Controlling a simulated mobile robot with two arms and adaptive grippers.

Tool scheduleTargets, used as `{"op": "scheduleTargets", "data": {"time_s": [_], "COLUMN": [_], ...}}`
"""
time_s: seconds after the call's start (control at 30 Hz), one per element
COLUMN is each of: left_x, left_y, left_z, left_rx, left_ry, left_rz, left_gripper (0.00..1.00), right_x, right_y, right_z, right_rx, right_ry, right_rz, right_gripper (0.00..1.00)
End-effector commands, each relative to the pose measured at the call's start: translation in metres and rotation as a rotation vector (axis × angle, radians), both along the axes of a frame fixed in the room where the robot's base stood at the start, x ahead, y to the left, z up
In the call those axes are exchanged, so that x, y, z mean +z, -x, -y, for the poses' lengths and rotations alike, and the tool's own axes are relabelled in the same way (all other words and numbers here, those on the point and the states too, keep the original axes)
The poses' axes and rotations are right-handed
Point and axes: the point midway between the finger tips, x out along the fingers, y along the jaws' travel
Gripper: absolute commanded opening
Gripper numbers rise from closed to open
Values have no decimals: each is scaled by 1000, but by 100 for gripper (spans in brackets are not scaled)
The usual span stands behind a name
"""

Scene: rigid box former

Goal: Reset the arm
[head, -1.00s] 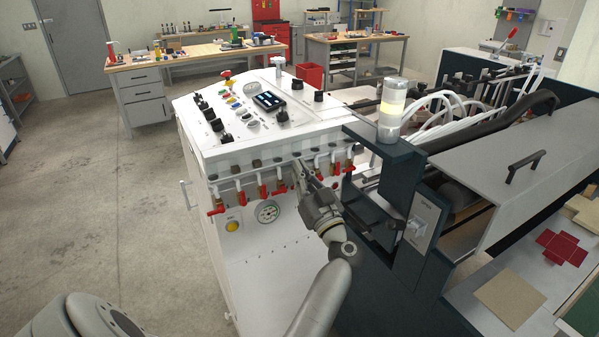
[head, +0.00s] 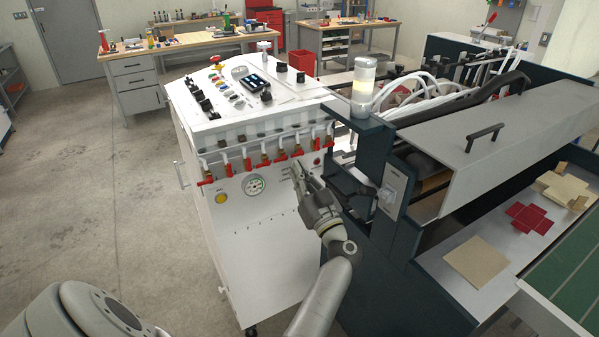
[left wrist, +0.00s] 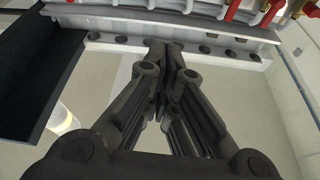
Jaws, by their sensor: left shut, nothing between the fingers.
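My left gripper (head: 298,169) is in front of the white control cabinet (head: 275,213), close below the right part of its row of red-handled valves (head: 265,159). In the left wrist view its dark fingers (left wrist: 168,62) are drawn together with nothing between them. Some red valve handles (left wrist: 272,12) show at the top right of that view. I cannot tell whether the fingertips touch the cabinet. My right gripper is not in view.
A dark machine frame (head: 370,165) with a signal lamp (head: 363,90) stands just right of my left gripper. A grey cover (head: 460,150) and a worktop with card pieces (head: 477,258) lie further right. Open floor (head: 90,200) is on the left.

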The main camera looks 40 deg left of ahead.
Motion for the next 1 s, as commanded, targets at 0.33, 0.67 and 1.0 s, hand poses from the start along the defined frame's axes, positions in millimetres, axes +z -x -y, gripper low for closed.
{"op": "scheduleTargets", "data": {"time_s": [0.33,0.67,1.0], "left_x": [0,-116,-352], "left_y": [0,-36,1], "left_z": [0,61,160], "left_rx": [-1,-360,-864], "left_ry": [0,-62,116], "left_rz": [0,-148,-519], "left_gripper": [0,0,0], "right_x": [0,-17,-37], "right_y": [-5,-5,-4], "right_z": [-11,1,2], "right_rx": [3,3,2], "right_ry": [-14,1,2], "right_rz": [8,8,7], "right_gripper": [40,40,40]}}
